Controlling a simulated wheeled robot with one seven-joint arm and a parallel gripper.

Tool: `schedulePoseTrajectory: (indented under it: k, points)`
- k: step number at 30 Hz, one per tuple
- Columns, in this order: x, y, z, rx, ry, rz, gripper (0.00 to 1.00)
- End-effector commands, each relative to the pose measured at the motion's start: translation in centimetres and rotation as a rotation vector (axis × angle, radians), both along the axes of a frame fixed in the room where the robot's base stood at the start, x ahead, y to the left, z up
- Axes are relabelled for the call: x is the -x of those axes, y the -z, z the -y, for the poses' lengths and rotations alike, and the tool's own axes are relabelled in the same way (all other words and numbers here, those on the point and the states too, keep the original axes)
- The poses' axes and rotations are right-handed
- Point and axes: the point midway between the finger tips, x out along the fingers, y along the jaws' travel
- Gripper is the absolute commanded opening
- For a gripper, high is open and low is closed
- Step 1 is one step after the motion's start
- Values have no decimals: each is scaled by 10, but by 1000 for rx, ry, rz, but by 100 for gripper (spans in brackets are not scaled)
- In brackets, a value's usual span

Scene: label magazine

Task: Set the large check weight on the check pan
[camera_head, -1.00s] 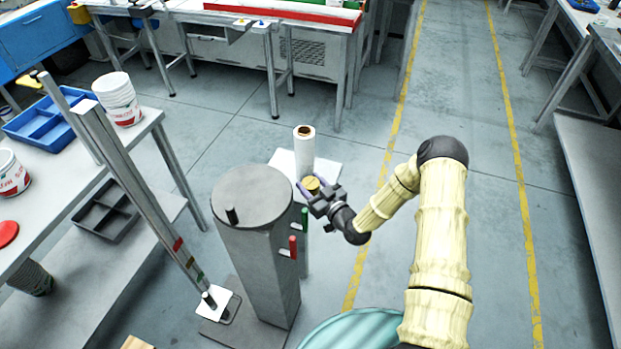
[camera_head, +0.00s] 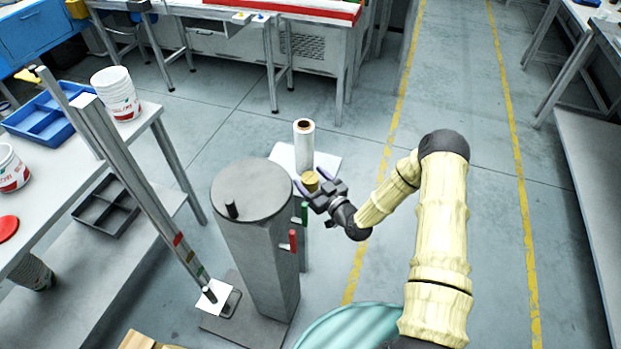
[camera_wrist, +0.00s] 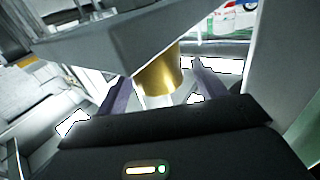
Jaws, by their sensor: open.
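A gold cylinder, which looks like the check weight (camera_head: 311,181), shows just right of the grey column's round top in the head view. It also shows in the wrist view (camera_wrist: 160,72), between and beyond my two purple fingers. My gripper (camera_head: 312,185) is open, with its fingers on either side of the gold cylinder; I cannot tell whether they touch it. What the cylinder rests on is hidden. I cannot tell for sure which surface is the check pan; the grey column (camera_head: 240,182) has a flat round top with a short dark peg.
A white roll (camera_head: 304,146) stands on a white plate (camera_head: 330,163) just behind the gripper. Red (camera_head: 293,241) and green (camera_head: 305,213) handles stick out of the column's side. A slanted metal post (camera_head: 140,165) stands left. A grey angular part (camera_wrist: 130,45) crosses the wrist view close up.

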Motion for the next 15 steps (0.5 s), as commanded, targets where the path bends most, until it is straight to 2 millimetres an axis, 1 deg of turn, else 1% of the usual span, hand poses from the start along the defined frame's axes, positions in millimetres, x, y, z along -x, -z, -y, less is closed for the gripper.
schedulePoseTrajectory:
  k: [6, 15]
  points:
    - [30, 4, 24, 1, 3, -4, 70]
    - [76, 3, 57, 0, 2, -4, 70]
